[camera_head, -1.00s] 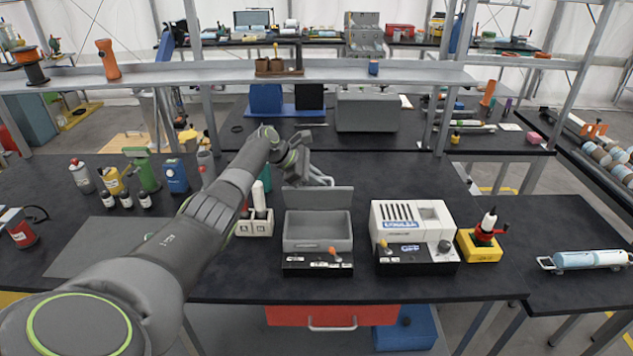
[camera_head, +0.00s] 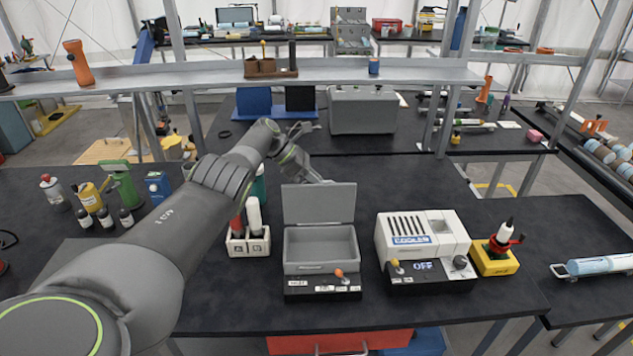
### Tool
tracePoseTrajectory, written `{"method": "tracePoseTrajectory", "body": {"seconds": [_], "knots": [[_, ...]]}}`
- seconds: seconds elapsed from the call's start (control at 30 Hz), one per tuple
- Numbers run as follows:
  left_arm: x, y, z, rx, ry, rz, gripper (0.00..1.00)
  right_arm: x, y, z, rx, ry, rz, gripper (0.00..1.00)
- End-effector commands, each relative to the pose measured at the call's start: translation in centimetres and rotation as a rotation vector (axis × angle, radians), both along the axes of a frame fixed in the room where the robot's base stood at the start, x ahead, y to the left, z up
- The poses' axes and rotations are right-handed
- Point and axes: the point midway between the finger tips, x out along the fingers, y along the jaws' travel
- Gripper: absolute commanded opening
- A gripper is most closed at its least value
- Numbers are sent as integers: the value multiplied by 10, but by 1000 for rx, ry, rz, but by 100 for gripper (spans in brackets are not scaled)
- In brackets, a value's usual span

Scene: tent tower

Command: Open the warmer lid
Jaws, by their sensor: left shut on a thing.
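The warmer (camera_head: 320,264) is a grey open-topped box on a black control base with an orange knob, standing on the dark bench in the middle of the view. Its lid (camera_head: 318,206) is open, raised at the back edge and leaning back, so the empty-looking inside shows. My left arm comes in from the lower left and reaches behind the warmer. My left gripper (camera_head: 318,179) is at the top rear of the lid, shut on it; its fingertips are partly hidden by the lid. My right gripper is not in view.
A white device (camera_head: 422,240) with an "OFF" display stands right of the warmer, beside a yellow stand (camera_head: 494,258). A white holder (camera_head: 248,243) with bottles stands to the left, close to my arm. A shelf (camera_head: 400,78) crosses behind. The bench behind the lid is clear.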

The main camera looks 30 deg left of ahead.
Motion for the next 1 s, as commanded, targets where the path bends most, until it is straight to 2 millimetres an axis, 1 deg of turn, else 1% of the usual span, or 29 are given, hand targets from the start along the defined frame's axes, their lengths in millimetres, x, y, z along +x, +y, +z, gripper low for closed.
{"method": "tracePoseTrajectory", "body": {"seconds": [0.03, 0.37, 0.4, 0.43, 0.77, 0.87, 1.0], "knots": [[-1, -1, -2, -1, 8, -1, 0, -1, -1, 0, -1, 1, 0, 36], [-2, -1, -3, -1, 10, -1, 0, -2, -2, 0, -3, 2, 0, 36], [-2, -1, -3, -1, 10, -1, 16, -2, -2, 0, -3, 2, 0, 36], [-2, -1, -3, -1, 9, -1, 20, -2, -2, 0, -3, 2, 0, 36], [-1, 0, -1, 0, 5, 0, 20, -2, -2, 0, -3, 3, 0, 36], [-1, 0, 1, 0, 4, -1, 20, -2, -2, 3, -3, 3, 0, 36], [-1, -1, 8, -1, 5, -2, 20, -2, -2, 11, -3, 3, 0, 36]]}}
